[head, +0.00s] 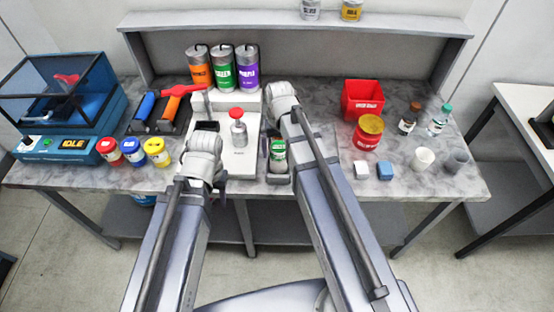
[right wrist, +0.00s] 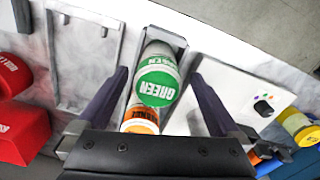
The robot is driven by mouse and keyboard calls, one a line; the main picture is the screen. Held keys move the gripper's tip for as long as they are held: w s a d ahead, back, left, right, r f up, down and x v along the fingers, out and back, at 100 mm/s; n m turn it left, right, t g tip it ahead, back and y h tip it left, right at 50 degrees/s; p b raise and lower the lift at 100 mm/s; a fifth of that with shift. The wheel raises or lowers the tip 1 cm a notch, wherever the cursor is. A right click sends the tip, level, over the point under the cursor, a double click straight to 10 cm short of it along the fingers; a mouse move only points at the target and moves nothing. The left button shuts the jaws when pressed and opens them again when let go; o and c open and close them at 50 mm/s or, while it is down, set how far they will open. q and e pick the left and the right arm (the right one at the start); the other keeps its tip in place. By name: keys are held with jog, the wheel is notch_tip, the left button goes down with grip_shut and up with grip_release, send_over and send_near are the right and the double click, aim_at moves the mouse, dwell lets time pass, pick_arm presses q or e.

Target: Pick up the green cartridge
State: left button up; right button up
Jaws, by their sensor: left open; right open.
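The green cartridge (head: 278,157) stands in a small grey holder (head: 279,179) at the front of the bench. In the right wrist view its round green top (right wrist: 157,88) shows between the two dark fingers of my right gripper (right wrist: 158,74). Those fingers are open, one on each side, with gaps visible. In the head view my right arm reaches over the cartridge from behind it. My left gripper (head: 219,170) is at the bench's front, left of the cartridge, beside the white machine (head: 238,160); its fingers are partly hidden by the wrist.
Orange, green and purple canisters (head: 223,69) stand at the back. A red bin (head: 362,100), a red jar (head: 368,133) and small cubes (head: 362,170) are on the right. Paint jars (head: 132,152) stand left. An orange-topped cylinder (right wrist: 141,119) shows below the cartridge in the wrist view.

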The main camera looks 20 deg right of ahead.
jog(key=shift+w+d+f+b, duration=0.1)
jog(key=shift+w+f+b, duration=0.1)
jog(key=shift+f+b, duration=1)
jog(key=shift+w+f+b, duration=0.25)
jog(key=shift+f+b, duration=0.85)
jog(key=shift+f, duration=0.2)
jog(key=shift+w+d+f+b, duration=0.1)
jog(key=shift+w+f+b, duration=0.1)
jog(key=shift+f+b, duration=1)
jog(key=shift+c, duration=0.2)
jog(key=c, duration=1.5)
